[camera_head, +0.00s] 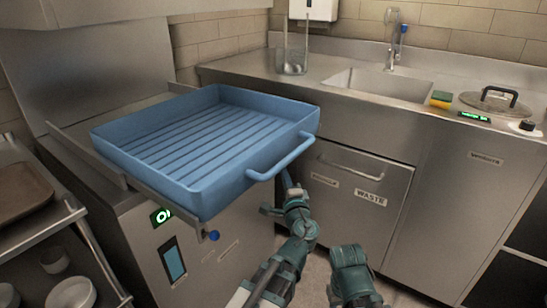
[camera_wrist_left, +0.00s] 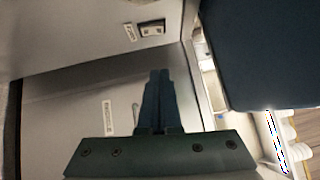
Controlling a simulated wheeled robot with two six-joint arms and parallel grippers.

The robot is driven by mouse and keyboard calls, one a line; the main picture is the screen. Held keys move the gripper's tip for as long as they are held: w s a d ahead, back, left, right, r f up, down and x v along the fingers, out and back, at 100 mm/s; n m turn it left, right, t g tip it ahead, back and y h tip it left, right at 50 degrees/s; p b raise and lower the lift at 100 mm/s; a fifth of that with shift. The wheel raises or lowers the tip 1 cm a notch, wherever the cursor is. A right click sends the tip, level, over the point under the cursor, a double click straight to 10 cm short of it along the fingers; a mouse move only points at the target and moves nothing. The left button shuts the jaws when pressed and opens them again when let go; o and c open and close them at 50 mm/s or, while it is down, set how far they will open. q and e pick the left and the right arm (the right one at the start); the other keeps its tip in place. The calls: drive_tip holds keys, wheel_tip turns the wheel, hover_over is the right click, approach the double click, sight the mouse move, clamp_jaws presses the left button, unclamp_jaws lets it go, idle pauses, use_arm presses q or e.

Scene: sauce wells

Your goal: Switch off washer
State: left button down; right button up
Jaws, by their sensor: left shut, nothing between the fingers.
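The washer (camera_head: 140,245) is the steel machine at the left in the head view, its hood (camera_head: 100,75) raised. Its front has a green lit display (camera_head: 161,215) that seems to read ON, a blue panel (camera_head: 173,262) and a round blue knob (camera_head: 213,235). My left gripper (camera_head: 287,180) is right of the washer's front, near the blue rack's handle and apart from the knob. In the left wrist view its fingers (camera_wrist_left: 158,75) are together and empty. My right gripper does not show.
A blue rack (camera_head: 205,140) sits on the washer, its handle (camera_head: 285,160) jutting forward. A steel counter (camera_head: 330,70) with a sink (camera_head: 380,85), sponge (camera_head: 441,99) and pan lid (camera_head: 494,100) stands at the right. Shelves (camera_head: 65,215) with dishes stand at the left.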

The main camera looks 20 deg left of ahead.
use_arm(q)
drive_tip(key=s+a+p+x, duration=0.1)
drive_tip(key=a+x, duration=0.1)
drive_tip(key=x, duration=1)
drive_tip(key=shift+a, duration=0.45)
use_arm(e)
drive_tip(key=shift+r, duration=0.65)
use_arm(q)
drive_tip(key=shift+w+r, duration=0.15)
drive_tip(key=shift+r, duration=0.05)
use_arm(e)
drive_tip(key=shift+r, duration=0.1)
use_arm(q)
drive_tip(key=s+d+r+p, duration=0.1)
drive_tip(key=s+d+p, duration=0.1)
drive_tip(key=s+d, duration=0.5)
drive_tip(key=s, duration=0.3)
drive_tip(key=shift+s+d+r, duration=0.15)
drive_tip(key=shift+d+r, duration=0.1)
drive_tip(key=shift+d, duration=0.05)
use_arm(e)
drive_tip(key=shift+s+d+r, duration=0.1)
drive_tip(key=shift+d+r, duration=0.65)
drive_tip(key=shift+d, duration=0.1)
